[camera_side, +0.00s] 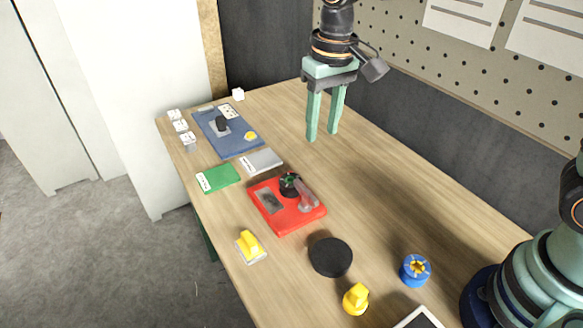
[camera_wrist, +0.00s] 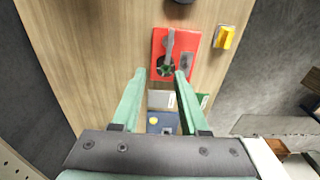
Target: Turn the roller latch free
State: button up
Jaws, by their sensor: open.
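A red base plate (camera_side: 284,222) lies on the wooden table, and it also shows in the wrist view (camera_wrist: 159,38). On it sit a dark round part with green on top (camera_side: 289,183), a grey lever (camera_side: 309,197) and a grey metal plate (camera_side: 269,201). I cannot tell for certain which part is the roller latch. My gripper (camera_side: 321,136) is open and empty, pointing down high above the table, beyond the red plate in the side view. In the wrist view my gripper (camera_wrist: 160,71) has its fingertips on either side of the green-topped part in the picture, apart from it.
Near the red plate are a yellow block on a pale base (camera_side: 249,245), a black disc (camera_side: 330,257), a yellow knob (camera_side: 355,299) and a blue round part (camera_side: 415,270). Green (camera_side: 218,178) and grey (camera_side: 262,161) plates and a blue board (camera_side: 240,145) lie further back.

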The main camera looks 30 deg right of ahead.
aim_at(306, 190)
jog(key=shift+g, duration=0.4)
jog(key=f, duration=0.4)
jog(key=a+f, duration=0.1)
jog(key=f, duration=0.4)
jog(key=a+f, duration=0.1)
jog(key=f, duration=0.4)
jog(key=shift+w+a+f, duration=0.15)
jog(key=shift+w+a, duration=0.05)
jog(key=shift+w, duration=0.2)
grip_shut()
